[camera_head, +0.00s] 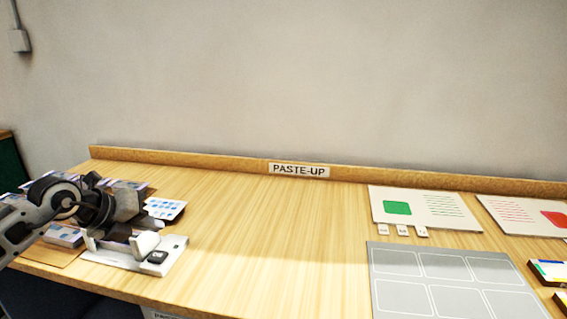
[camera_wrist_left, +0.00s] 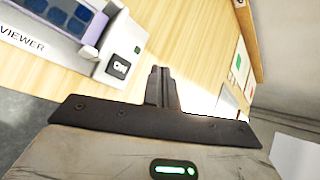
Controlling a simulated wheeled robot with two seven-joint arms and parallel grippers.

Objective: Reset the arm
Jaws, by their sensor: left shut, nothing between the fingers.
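My left arm comes in from the left in the head view. Its gripper (camera_head: 152,212) is over the left part of the table, above and just behind a white viewer device (camera_head: 172,257). In the left wrist view the two fingers of my left gripper (camera_wrist_left: 162,76) are together, with nothing between them. The viewer also shows there at the upper left (camera_wrist_left: 82,62), apart from the fingers. My right gripper is not in view.
The wooden table (camera_head: 270,220) has a raised back edge with a PASTE-UP label (camera_head: 298,170). A grey panelled board (camera_head: 455,252) and a white sheet with a green square (camera_head: 440,207) lie at right. A blue-marked card (camera_head: 168,205) lies behind the viewer. The middle is clear.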

